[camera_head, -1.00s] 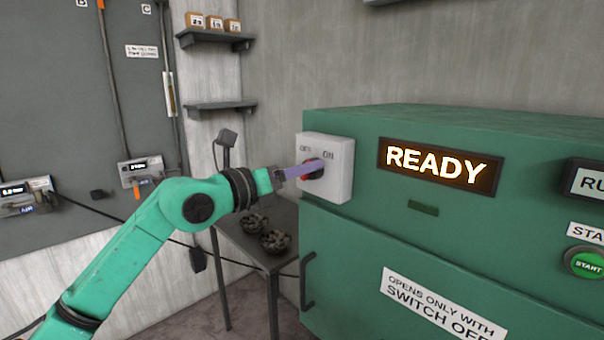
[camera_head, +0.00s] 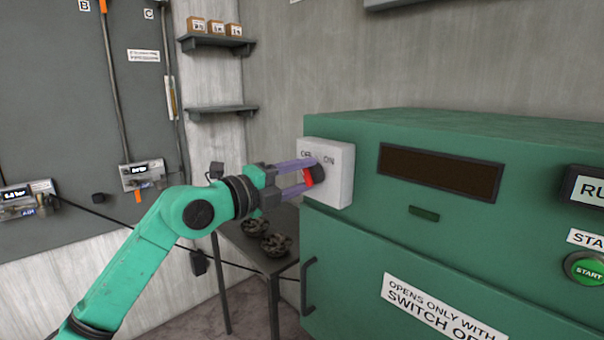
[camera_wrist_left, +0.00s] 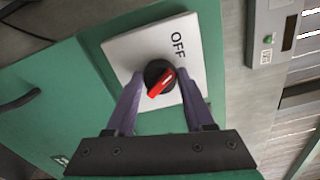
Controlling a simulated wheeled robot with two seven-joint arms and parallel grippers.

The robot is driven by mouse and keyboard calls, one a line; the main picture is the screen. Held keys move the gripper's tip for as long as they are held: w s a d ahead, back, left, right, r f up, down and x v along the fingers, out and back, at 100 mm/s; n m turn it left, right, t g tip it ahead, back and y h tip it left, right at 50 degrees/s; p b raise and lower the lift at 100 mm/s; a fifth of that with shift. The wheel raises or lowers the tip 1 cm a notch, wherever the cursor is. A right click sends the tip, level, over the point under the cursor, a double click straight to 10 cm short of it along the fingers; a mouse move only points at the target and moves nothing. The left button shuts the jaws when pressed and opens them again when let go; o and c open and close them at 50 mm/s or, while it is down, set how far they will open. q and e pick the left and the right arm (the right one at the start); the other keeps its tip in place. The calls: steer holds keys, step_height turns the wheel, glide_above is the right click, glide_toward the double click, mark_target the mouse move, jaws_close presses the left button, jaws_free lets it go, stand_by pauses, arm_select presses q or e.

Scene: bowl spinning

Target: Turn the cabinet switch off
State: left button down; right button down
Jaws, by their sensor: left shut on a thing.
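The cabinet switch is a rotary knob (camera_head: 318,174) with a red pointer on a white box marked OFF and ON, on the cabinet's left part. In the left wrist view the black knob with its red pointer (camera_wrist_left: 160,84) sits between the purple fingers, with the OFF label (camera_wrist_left: 178,45) near it. My left gripper (camera_head: 308,175) is shut on the knob, one finger on each side. The pointer is tilted in the head view. The display (camera_head: 440,172) on the green cabinet (camera_head: 390,235) is dark. My right gripper is not in view.
A dark handle (camera_head: 308,286) stands out from the cabinet's front below the switch. A small table (camera_head: 240,238) with bowl-like parts stands behind my left arm. Shelves (camera_head: 218,41) and wall panels are at the back left. A green START button (camera_head: 584,268) is at the right.

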arm_select(q)
steer(key=shift+n+p, duration=0.35)
steer(key=shift+n, duration=0.75)
steer(key=shift+c, duration=1.4)
jaws_free()
steer(key=b+v, duration=0.7)
steer(key=v, duration=0.7)
steer(key=shift+s+a, duration=0.15)
steer(key=shift+a, duration=0.05)
